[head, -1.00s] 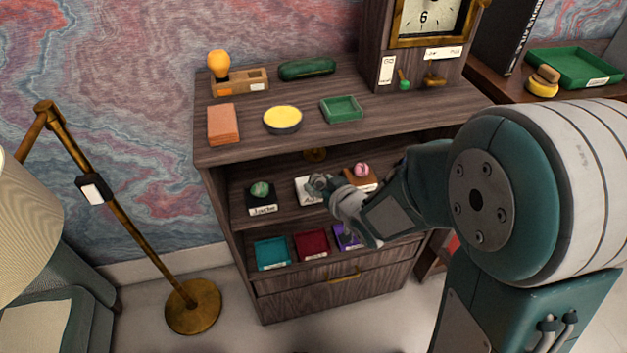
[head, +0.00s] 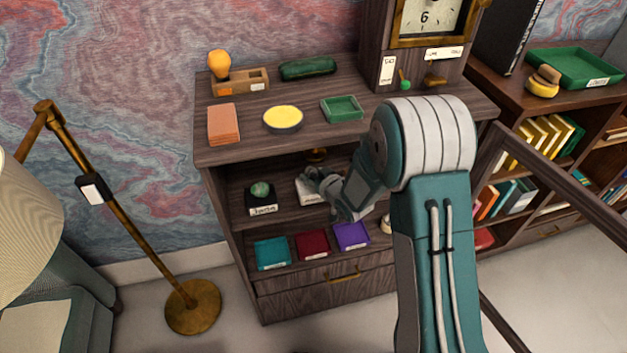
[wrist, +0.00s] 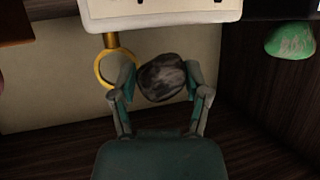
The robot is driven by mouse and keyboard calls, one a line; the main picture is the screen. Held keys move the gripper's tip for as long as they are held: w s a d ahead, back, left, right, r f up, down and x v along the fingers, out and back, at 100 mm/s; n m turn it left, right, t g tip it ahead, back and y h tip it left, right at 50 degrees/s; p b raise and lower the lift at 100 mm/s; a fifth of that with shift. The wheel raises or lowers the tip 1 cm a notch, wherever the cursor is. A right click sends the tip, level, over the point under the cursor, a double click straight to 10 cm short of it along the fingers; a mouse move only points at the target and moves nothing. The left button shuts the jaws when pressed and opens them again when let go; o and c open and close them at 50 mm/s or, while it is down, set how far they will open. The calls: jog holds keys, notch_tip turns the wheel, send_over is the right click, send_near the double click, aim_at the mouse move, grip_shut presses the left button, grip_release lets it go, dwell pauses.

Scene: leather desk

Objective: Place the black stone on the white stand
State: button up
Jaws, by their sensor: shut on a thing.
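The black stone (wrist: 162,78), dark with grey mottling, sits between the two fingers of my gripper (wrist: 160,86) in the wrist view. The gripper is shut on it. The white stand (wrist: 160,12) shows along the top edge of the wrist view, and the stone appears apart from it there. In the head view the white stand (head: 309,196) is on the cabinet's middle shelf, partly covered by my gripper (head: 313,178), which is in front of and over it. The stone cannot be made out in the head view.
A green stone (head: 260,189) rests on a black labelled stand (head: 262,206) left of the white stand. Teal (head: 272,254), red (head: 312,244) and purple (head: 351,236) trays lie on the shelf below. The cabinet top (head: 250,150) overhangs the gripper. A brass ring (wrist: 115,68) is close by.

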notch_tip(320, 180, down, 2)
jog(key=shift+f, duration=0.1)
jog(key=o, duration=1.3)
jog(key=shift+c, duration=0.2)
